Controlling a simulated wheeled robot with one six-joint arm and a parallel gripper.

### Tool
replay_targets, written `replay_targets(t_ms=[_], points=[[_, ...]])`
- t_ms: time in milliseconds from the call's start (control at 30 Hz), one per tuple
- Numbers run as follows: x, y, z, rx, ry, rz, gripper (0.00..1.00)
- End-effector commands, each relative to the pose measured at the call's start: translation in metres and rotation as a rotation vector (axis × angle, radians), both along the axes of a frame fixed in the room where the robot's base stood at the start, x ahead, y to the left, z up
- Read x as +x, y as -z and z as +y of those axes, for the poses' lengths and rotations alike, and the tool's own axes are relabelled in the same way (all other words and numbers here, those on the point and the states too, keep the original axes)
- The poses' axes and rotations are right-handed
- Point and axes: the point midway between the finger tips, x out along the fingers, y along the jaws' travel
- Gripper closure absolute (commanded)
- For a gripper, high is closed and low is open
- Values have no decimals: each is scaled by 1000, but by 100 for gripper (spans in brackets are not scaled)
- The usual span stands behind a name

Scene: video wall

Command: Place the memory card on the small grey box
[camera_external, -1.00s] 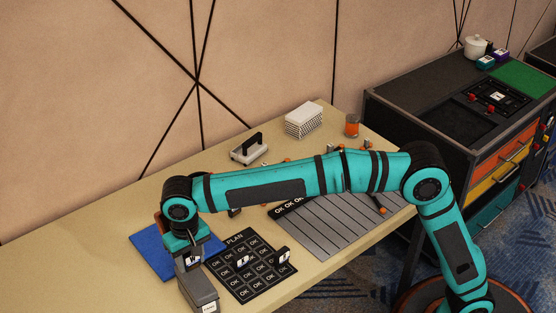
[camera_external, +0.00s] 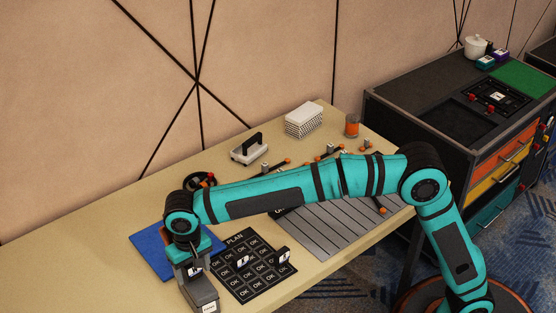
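My gripper (camera_external: 192,272) points down at the front left of the table, right over the small grey box (camera_external: 206,294). It is shut on a small dark memory card (camera_external: 195,271) with a white mark, mostly hidden by the fingers. The card is at or just above the box's top; I cannot tell whether they touch. The grey box stands upright near the table's front edge, with a white label low on its front.
A blue mat (camera_external: 150,247) lies behind the gripper. A grey slatted panel (camera_external: 325,235) lies farther right.

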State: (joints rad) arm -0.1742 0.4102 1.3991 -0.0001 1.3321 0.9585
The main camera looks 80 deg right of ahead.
Motion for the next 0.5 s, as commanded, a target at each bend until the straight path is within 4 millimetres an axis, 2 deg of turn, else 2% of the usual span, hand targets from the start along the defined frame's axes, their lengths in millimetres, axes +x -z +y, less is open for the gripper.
replay_targets(t_ms=[267,367,500], points=[[0,-3,0,0,0,-1,35],[1,-13,0,1,0,-4,35],[1,-36,0,1,0,-4,35]])
